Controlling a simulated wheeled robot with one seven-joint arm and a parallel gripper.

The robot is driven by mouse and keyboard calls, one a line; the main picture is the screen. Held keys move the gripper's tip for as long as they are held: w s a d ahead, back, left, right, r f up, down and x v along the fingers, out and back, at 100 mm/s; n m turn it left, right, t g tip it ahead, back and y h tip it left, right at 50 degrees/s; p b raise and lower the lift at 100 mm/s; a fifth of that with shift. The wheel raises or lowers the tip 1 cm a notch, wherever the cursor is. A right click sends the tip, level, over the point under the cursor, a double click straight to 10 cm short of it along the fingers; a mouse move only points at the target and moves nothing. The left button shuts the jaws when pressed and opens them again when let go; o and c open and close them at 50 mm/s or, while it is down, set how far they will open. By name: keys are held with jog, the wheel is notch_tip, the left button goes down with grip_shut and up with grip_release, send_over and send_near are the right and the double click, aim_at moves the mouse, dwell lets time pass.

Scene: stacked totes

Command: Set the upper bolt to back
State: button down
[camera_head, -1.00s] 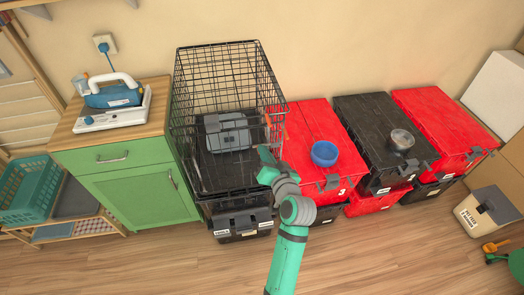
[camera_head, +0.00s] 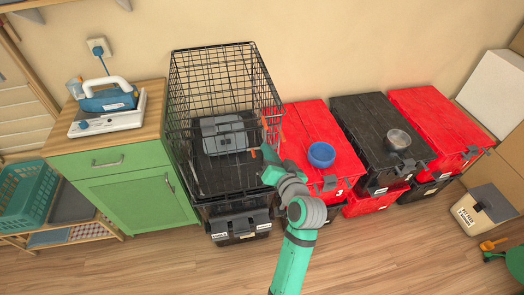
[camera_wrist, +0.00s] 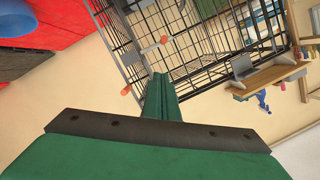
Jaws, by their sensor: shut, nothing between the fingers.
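The black wire crate (camera_head: 262,85) stands on a dark tote, its right side facing my gripper. My gripper (camera_head: 268,153) is shut and empty, beside the crate's lower right front edge. In the wrist view its closed green fingers (camera_wrist: 158,90) point at the crate's wire wall. Two orange knobs show there: one (camera_wrist: 164,40) at the end of a grey bar, another (camera_wrist: 126,90) nearer the wall. They look like bolt handles, but I cannot tell which is the upper one. The fingertips appear close to the bar; contact is unclear. In the head view the bolts are too small to read.
Red totes (camera_head: 318,125) and a black tote (camera_head: 375,110) stand right of the crate, with a blue bowl (camera_head: 321,155) and a metal bowl (camera_head: 397,140) on them. A green cabinet (camera_head: 125,190) stands left. Floor in front is clear.

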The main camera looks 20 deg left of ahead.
jog(key=v, duration=0.8)
jog(key=shift+s, duration=0.15)
jog(key=shift+f, duration=0.1)
jog(key=s+d+f+m+t+h, duration=0.1)
jog(key=s+d+f+m+h, duration=0.1)
jog(key=s+d+f+h, duration=0.4)
jog(key=s+d+f+m+t+h, duration=0.1)
jog(key=s+d+f, duration=0.2)
jog(key=s+f, duration=0.65)
jog(key=s+d+r+n+t+h, duration=0.1)
jog(key=s+r+n+h, duration=0.1)
jog(key=s, duration=1.8)
